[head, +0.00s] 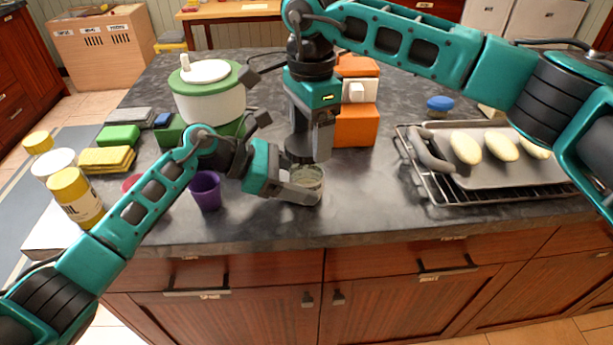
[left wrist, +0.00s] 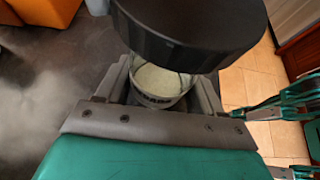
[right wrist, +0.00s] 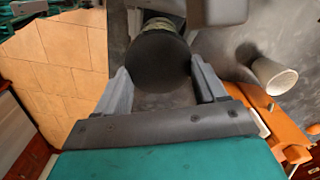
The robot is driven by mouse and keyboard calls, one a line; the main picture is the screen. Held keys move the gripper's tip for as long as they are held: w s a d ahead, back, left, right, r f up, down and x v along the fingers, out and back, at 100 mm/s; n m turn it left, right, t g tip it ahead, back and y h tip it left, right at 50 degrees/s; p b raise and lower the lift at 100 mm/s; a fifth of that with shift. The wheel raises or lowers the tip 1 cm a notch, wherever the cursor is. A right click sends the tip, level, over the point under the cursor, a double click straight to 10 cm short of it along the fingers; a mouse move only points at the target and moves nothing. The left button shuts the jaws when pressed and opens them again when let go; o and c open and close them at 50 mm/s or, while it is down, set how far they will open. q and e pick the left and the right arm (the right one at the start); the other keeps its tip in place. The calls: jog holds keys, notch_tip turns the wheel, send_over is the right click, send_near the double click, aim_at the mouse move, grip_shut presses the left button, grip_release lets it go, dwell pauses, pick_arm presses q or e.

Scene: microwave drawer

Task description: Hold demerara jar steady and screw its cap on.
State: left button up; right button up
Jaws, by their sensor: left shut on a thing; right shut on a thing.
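The demerara jar (head: 308,190) is clear glass with pale contents. It stands near the counter's front edge, and my left gripper (head: 298,184) is shut around it. The jar's pale inside shows between the fingers in the left wrist view (left wrist: 158,82). My right gripper (head: 308,148) points down from above and is shut on the round black cap (right wrist: 158,62). In the left wrist view the cap (left wrist: 190,38) hangs over the jar's mouth and hides part of it. I cannot tell whether cap and rim touch.
A purple cup (head: 206,190) stands left of the jar. A white pot with a green rim (head: 208,97) is behind it. An orange box (head: 356,124) stands behind my right gripper. A rack with a tray (head: 438,186) of pale oval pieces fills the right side.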

jog(key=shift+f, duration=0.65)
dwell(2.2)
